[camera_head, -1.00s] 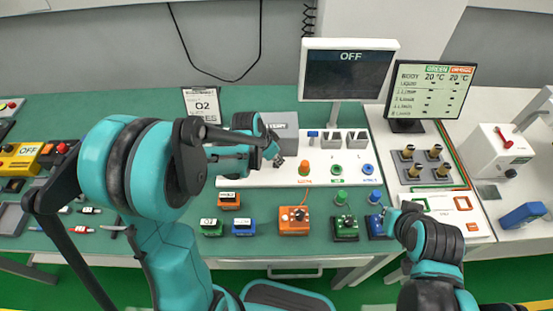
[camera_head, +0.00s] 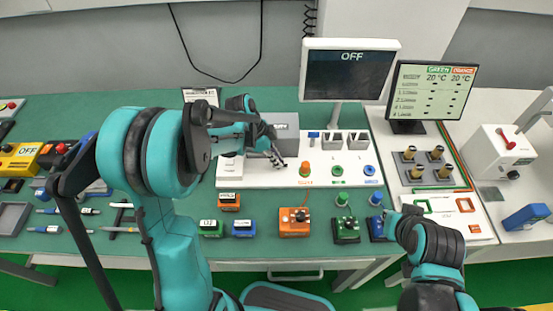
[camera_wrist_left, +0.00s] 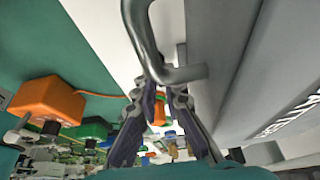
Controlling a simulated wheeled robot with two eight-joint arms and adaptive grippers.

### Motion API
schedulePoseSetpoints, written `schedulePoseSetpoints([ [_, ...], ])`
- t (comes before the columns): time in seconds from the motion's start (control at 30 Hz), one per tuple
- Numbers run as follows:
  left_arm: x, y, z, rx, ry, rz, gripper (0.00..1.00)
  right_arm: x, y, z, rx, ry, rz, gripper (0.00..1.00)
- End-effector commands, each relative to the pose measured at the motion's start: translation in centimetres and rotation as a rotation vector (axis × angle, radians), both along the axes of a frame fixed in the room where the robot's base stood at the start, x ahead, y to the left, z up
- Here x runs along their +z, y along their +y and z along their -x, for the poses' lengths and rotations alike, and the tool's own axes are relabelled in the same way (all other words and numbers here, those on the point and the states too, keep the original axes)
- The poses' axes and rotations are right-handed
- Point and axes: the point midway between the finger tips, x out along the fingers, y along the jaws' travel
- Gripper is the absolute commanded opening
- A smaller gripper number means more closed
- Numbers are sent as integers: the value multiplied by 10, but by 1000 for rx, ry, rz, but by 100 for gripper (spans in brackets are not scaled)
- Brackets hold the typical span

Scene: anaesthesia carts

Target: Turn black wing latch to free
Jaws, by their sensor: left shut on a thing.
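My left gripper (camera_head: 277,161) is at the front of a grey box (camera_head: 287,128) on the white panel. In the left wrist view its two dark fingers (camera_wrist_left: 167,88) are closed around the end of a bent grey metal bar (camera_wrist_left: 186,73), beside the grey box wall (camera_wrist_left: 240,75) with white lettering. I cannot make out a black wing latch for certain; the arm and fingers cover much of the box front. My right gripper (camera_head: 387,213) is beside the blue box (camera_head: 377,229) at the right; its finger opening is too small to read.
An orange box (camera_head: 294,228) with a black knob and a green box (camera_head: 345,233) stand in front of the white panel (camera_head: 270,179). The panel carries orange, green and blue buttons. A monitor reading OFF (camera_head: 348,75) stands behind.

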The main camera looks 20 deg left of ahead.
Motion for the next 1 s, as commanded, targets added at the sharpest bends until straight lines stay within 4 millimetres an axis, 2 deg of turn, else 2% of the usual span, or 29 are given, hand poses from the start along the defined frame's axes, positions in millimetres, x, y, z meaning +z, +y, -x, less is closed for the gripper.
schedulePoseSetpoints([
  [0.53,0,0,0,-26,0,-1,0,0,0,0,0,0,0,0],
  [0.57,0,0,0,-26,0,-1,17,0,0,0,0,0,0,0],
  [0.87,1,0,0,-25,1,-1,18,0,0,0,0,0,0,0],
  [1.0,10,4,1,-24,0,-1,18,0,0,0,0,0,0,0],
])
